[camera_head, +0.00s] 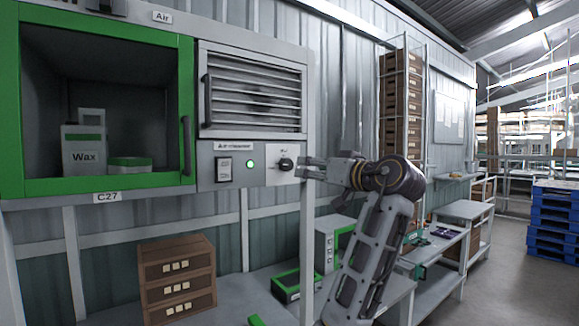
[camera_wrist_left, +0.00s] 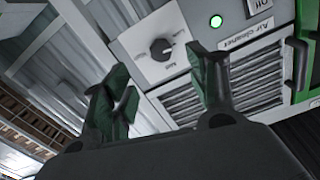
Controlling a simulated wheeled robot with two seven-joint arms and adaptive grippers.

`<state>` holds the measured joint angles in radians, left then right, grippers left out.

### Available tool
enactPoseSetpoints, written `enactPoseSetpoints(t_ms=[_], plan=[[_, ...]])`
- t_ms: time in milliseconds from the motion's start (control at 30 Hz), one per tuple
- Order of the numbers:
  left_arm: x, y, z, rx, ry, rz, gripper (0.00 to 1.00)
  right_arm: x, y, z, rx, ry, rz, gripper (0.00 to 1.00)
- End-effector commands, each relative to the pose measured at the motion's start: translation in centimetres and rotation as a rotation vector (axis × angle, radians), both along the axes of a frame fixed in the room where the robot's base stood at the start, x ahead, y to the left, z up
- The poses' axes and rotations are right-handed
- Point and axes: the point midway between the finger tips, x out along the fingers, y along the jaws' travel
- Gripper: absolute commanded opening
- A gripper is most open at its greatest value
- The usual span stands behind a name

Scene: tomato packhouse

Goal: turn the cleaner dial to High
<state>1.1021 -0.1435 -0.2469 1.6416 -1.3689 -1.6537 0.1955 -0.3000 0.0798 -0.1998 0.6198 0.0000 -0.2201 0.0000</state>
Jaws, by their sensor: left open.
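The cleaner dial (camera_head: 286,163) is a dark round knob on the grey panel below the louvred grille. It also shows in the wrist view (camera_wrist_left: 161,49), on a pale plate with small labels around it; one reads like Med, and its setting cannot be told. My left gripper (camera_head: 307,170) is just right of the dial, with its fingers pointing toward it. In the wrist view my left gripper (camera_wrist_left: 160,88) has its green-padded fingers spread apart with nothing between them, and the dial lies beyond the gap. My right gripper is not in view.
A green lamp (camera_head: 251,163) glows left of the dial, beside a labelled plate (camera_head: 224,169). The louvred grille (camera_head: 254,95) has a dark handle. A green-framed cabinet (camera_head: 100,187) holds a Wax box. A wooden drawer unit (camera_head: 177,278) and a green tray (camera_head: 290,288) stand below.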

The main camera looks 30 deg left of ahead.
Motion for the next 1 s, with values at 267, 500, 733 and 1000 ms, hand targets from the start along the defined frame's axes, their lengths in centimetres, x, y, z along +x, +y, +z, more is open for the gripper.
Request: enactPoseSetpoints(t_ms=[267, 500, 733, 1000], plan=[[1.4, 3.4, 0.2, 0.002, 0.003, 0.002, 0.59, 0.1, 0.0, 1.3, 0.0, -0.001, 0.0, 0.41], [2.6, 6.4, 0.2, 0.002, 0.003, 0.002, 0.59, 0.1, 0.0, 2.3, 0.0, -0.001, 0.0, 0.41], [3.7, 8.9, 0.2, 0.001, 0.002, 0.001, 0.59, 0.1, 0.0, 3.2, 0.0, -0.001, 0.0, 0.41], [4.3, 10.3, 0.1, 0.001, 0.002, 0.001, 0.59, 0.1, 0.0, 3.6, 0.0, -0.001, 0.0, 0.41]])
